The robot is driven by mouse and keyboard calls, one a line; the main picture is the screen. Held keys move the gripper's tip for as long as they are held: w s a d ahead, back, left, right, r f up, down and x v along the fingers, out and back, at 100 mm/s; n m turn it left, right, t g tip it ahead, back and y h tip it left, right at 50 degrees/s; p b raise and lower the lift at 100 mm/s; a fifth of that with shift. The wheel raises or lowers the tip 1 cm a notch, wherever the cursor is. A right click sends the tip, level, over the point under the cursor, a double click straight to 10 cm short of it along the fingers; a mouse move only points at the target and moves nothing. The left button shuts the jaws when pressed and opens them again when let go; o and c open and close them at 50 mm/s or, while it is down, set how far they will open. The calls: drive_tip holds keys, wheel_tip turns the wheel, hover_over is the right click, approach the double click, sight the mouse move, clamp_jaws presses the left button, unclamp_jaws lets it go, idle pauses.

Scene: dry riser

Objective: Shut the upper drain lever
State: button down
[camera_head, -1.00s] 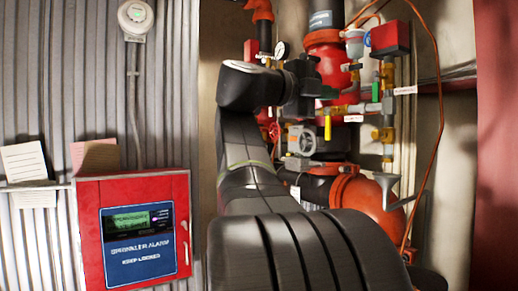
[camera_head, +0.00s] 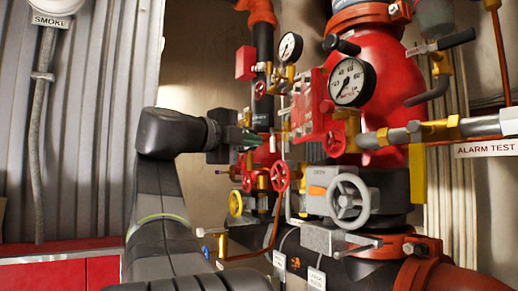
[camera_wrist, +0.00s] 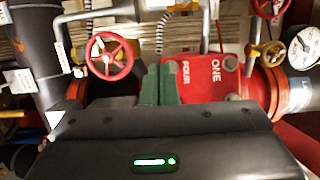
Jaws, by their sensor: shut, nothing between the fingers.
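My gripper (camera_head: 248,139) is shut and empty in the head view, its green fingers pointing right towards the crowded pipework. In the wrist view the green fingers (camera_wrist: 161,84) are together in front of a red valve body (camera_wrist: 208,88) marked "ONE" and "FOUR". No tag that I can read names the upper drain lever, so I cannot tell which lever it is. A yellow lever (camera_head: 417,174) hangs down beside the main riser. My gripper is well left of both.
A large gauge (camera_head: 351,82) and a horizontal pipe (camera_head: 400,135) stand further right. Corrugated wall (camera_head: 95,130) is at left.

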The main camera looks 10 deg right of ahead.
sight(271, 145)
drive_tip(key=shift+s, duration=0.2)
drive_tip(key=shift+a, duration=0.15)
idle(0.4)
drive_tip(key=p+x, duration=0.2)
drive_tip(key=x, duration=0.3)
drive_tip(key=p+x, duration=0.2)
drive_tip(key=x, duration=0.3)
drive_tip(key=shift+r, duration=0.25)
drive_tip(key=w+p, duration=0.1)
drive_tip(key=w+a+p, duration=0.1)
drive_tip(key=w, duration=0.1)
drive_tip(key=shift+w+a+f, duration=0.1)
drive_tip(key=shift+w, duration=0.05)
drive_tip(key=shift+w+f, duration=0.1)
drive_tip(key=shift+w, duration=0.25)
drive_tip(key=shift+a, duration=0.15)
